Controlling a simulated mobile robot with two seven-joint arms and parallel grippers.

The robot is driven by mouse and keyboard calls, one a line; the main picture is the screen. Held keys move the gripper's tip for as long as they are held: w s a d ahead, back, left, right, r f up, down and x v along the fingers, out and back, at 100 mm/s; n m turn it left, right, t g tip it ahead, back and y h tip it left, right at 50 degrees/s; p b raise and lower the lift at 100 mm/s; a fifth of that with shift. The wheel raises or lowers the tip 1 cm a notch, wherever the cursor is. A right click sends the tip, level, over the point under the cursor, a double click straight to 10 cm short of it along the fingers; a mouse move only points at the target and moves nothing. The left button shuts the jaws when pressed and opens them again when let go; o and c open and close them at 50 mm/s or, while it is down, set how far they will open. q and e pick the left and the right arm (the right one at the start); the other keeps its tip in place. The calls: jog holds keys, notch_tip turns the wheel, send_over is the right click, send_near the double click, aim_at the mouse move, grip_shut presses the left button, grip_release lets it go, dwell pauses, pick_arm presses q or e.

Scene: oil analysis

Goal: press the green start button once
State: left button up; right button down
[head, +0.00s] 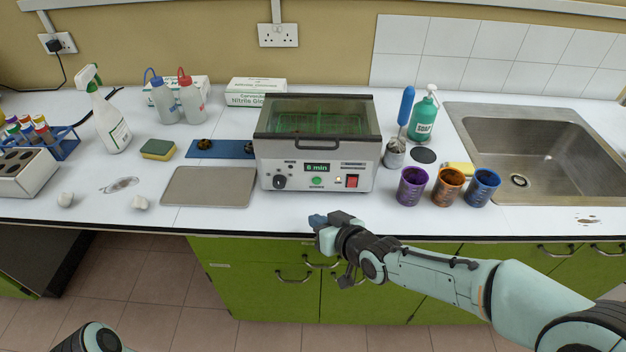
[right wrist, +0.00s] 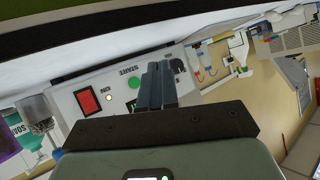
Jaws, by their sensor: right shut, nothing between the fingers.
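The green start button (head: 317,181) is on the front panel of a grey bath unit (head: 262,165), under a display (head: 317,168) reading "8 min". In the right wrist view the round green button (right wrist: 134,82) lies by the word START, just left of my fingers. My right gripper (head: 318,220) is shut and empty, in front of the counter edge and below the panel, apart from the button. Its closed fingers (right wrist: 157,85) hide part of the panel in the right wrist view. My left gripper is not in view.
A red switch (head: 352,181) and a black knob (head: 280,182) flank the button. Purple (head: 411,187), orange (head: 447,188) and blue (head: 482,188) cups stand right of the unit. A grey tray (head: 208,187) lies to its left. The counter strip before the panel is clear.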

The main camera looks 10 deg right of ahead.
aim_at(317, 181)
jog(key=w+p, duration=0.2)
jog(key=w+d+p, duration=0.1)
jog(key=w+p, duration=0.1)
jog(key=w+d+p, duration=0.1)
jog(key=w+p, duration=0.1)
jog(key=shift+w+r, duration=0.15)
jog(key=shift+w, duration=0.2)
jog(key=shift+w+d+f+p, duration=0.15)
jog(key=shift+w+p, duration=0.15)
jog(key=shift+w, duration=0.15)
jog(key=shift+w+d+f+p, duration=0.1)
jog(key=shift+w+p, duration=0.2)
jog(key=shift+w, duration=0.1)
jog(key=shift+w+r, duration=0.1)
jog(key=shift+w, duration=0.05)
dwell(1.3)
jog(key=shift+w+d, duration=0.1)
jog(key=shift+w, duration=0.15)
